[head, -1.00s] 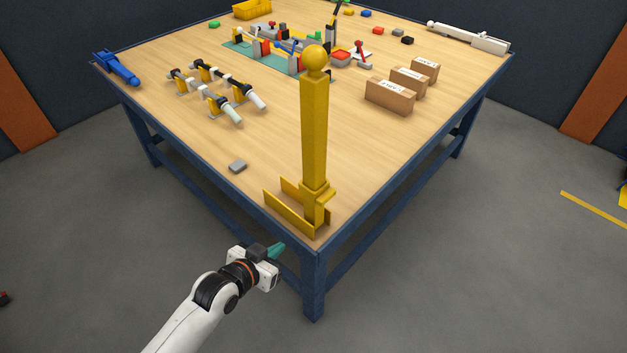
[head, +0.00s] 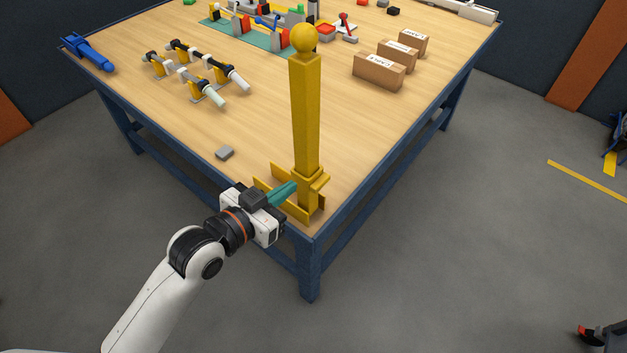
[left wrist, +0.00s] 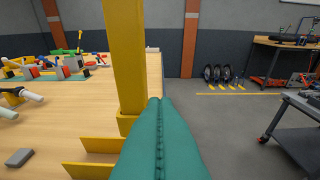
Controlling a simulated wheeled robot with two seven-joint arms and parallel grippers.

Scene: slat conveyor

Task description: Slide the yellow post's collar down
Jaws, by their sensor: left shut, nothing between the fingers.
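The yellow post (head: 305,115) stands upright at the table's near corner, with a round knob on top. Its collar (head: 308,179) sits around the lower part of the post, just above the low yellow plates (head: 280,205) at its foot, with a tab on its right side. The left gripper (head: 294,186) has its teal fingers shut and empty, with the tips close to the collar's left side; I cannot tell if they touch. In the left wrist view, the fingertips (left wrist: 160,101) overlap the collar (left wrist: 124,122) and hide part of it. The right gripper is out of view.
A small grey block (head: 224,153) lies left of the post. White and black cylinders on yellow stands (head: 205,72) and cardboard boxes (head: 378,72) are farther back. The wooden table top (head: 255,115) between them is clear.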

